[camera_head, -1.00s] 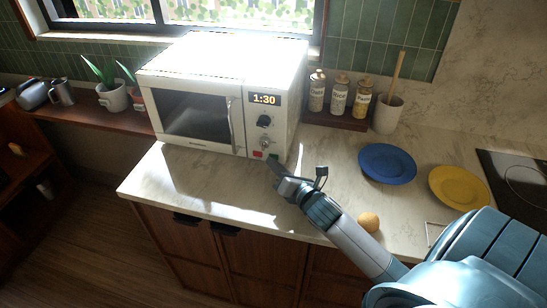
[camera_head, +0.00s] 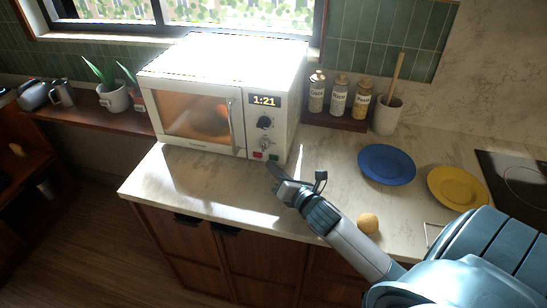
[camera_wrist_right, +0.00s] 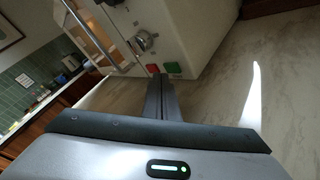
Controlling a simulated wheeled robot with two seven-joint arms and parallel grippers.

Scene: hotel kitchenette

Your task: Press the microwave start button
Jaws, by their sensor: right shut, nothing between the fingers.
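The white microwave (camera_head: 215,95) stands on the counter with its door closed. Its window glows orange and its display (camera_head: 264,100) reads 1:21. A red button (camera_head: 258,155) and a green button (camera_head: 273,157) sit low on its panel; I cannot read any labels. In the right wrist view the red button (camera_wrist_right: 153,69) and the green button (camera_wrist_right: 173,69) are just beyond the fingertips. My right gripper (camera_head: 272,169) is shut and empty, just in front of and below the green button, apart from it. My left gripper is not in view.
A blue plate (camera_head: 387,164), a yellow plate (camera_head: 458,187) and a round tan item (camera_head: 368,223) lie on the counter to the right. Jars (camera_head: 339,97) and a utensil cup (camera_head: 387,115) stand behind. The counter (camera_head: 205,185) before the microwave is clear.

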